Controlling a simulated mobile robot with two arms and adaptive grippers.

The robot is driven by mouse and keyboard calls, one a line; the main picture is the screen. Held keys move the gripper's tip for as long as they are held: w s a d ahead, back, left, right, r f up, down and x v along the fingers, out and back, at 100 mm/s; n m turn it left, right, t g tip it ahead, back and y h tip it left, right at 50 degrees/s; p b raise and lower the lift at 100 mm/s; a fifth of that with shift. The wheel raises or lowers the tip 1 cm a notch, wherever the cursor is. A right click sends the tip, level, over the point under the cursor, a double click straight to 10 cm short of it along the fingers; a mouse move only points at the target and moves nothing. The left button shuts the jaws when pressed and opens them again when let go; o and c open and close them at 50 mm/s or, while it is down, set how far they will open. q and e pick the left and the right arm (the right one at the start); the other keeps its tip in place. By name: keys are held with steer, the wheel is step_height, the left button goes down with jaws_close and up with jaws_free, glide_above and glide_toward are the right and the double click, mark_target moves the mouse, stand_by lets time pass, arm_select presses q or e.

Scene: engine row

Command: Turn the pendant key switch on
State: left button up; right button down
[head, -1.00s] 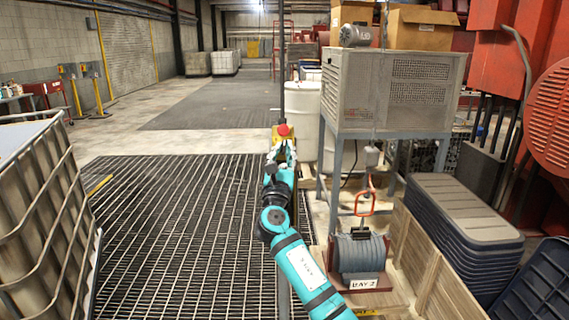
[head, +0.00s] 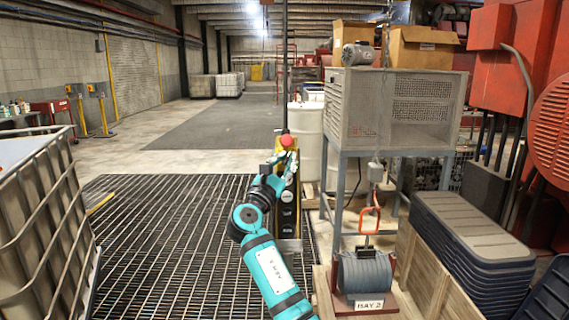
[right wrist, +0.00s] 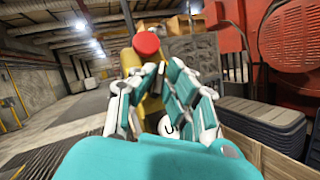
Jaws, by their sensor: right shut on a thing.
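The yellow and black pendant (head: 288,222) hangs upright in the middle of the head view, with a red mushroom button (head: 287,141) on top and a column of round controls below. The red button also shows in the right wrist view (right wrist: 146,44). My right gripper (head: 287,163) is at the pendant's upper front, just under the red button. In the right wrist view its fingers (right wrist: 152,82) converge against the yellow body (right wrist: 130,62) and are shut on a part there. The fingers hide the key switch, so its position cannot be seen. My left gripper is out of view.
A grey metal housing (head: 398,108) on a stand is right of the pendant, with a white drum (head: 306,135) behind. A grey weight marked BAY 2 (head: 363,274) stands lower right. A caged tank (head: 36,205) is at left. The grating (head: 160,225) between is clear.

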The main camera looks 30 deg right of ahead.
steer(key=shift+r, duration=0.1)
steer(key=c, duration=1.4)
jaws_free()
steer(key=v, duration=1.2)
